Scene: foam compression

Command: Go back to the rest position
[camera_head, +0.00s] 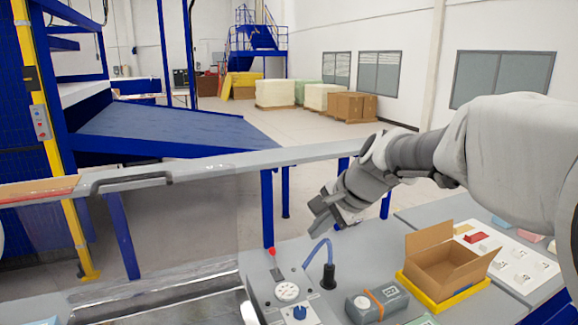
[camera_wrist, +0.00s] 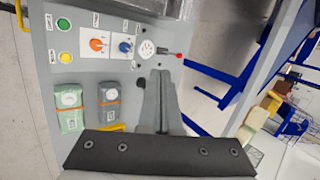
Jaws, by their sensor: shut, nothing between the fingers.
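My gripper (camera_head: 335,213) hangs in the air above the back edge of the grey control panel (camera_head: 258,268). It points down and to the left, with my arm reaching in from the right. In the wrist view my gripper (camera_wrist: 158,78) shows its two fingers together, with nothing between them. The panel (camera_wrist: 75,20) lies below it there. No part of the panel is visibly touched by the fingers.
An open cardboard box (camera_head: 440,265) sits in a yellow tray (camera_head: 408,283) to the right. A metal rail (camera_head: 220,161) runs behind.

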